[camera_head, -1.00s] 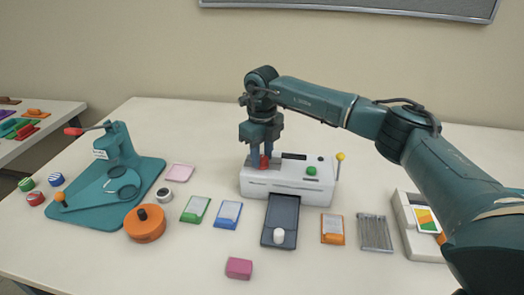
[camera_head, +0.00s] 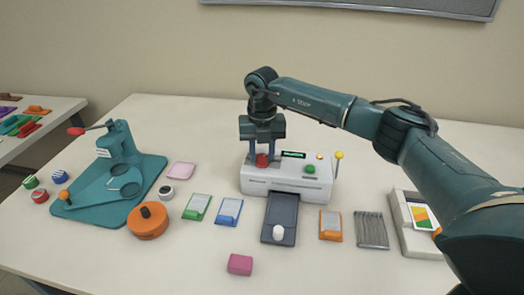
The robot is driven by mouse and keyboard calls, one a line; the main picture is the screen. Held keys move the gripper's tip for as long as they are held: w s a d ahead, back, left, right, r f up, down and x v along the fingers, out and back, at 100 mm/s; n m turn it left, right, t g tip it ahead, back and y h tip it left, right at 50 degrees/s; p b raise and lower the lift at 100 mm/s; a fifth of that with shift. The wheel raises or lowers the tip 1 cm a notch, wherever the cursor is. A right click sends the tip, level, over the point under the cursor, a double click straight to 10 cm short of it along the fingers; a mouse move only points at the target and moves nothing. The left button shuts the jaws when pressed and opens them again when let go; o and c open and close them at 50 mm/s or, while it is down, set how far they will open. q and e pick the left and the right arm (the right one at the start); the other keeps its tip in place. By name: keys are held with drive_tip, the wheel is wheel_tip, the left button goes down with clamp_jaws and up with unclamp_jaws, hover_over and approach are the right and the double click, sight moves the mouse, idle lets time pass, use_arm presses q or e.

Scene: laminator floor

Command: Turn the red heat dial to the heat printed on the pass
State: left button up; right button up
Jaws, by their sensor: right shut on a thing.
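The red heat dial (camera_head: 262,160) sits on the top left of the white laminator (camera_head: 268,186). My right gripper (camera_head: 262,156) points straight down with its two fingers shut on the dial, one on each side. The laminator's small display (camera_head: 293,155) is lit with green characters too small to read. A green button (camera_head: 310,169) and a yellow-tipped lever (camera_head: 339,156) are at its right. A green pass (camera_head: 197,207), a blue pass (camera_head: 229,211) and an orange pass (camera_head: 331,225) lie in front; their print is unreadable. My left gripper is not in view.
A dark feed tray (camera_head: 281,213) with a white knob extends from the laminator's front. A teal press (camera_head: 115,190) and an orange round container (camera_head: 147,221) stand left. A pink block (camera_head: 240,264) lies in front. A grey-white tray (camera_head: 407,236) is at right.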

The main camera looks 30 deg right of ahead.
sight(262, 156)
idle(0.3)
drive_tip(key=o, duration=1)
wheel_tip(262, 156, up, 13)
drive_tip(key=shift+r+b, duration=0.15)
drive_tip(key=shift+b, duration=0.55)
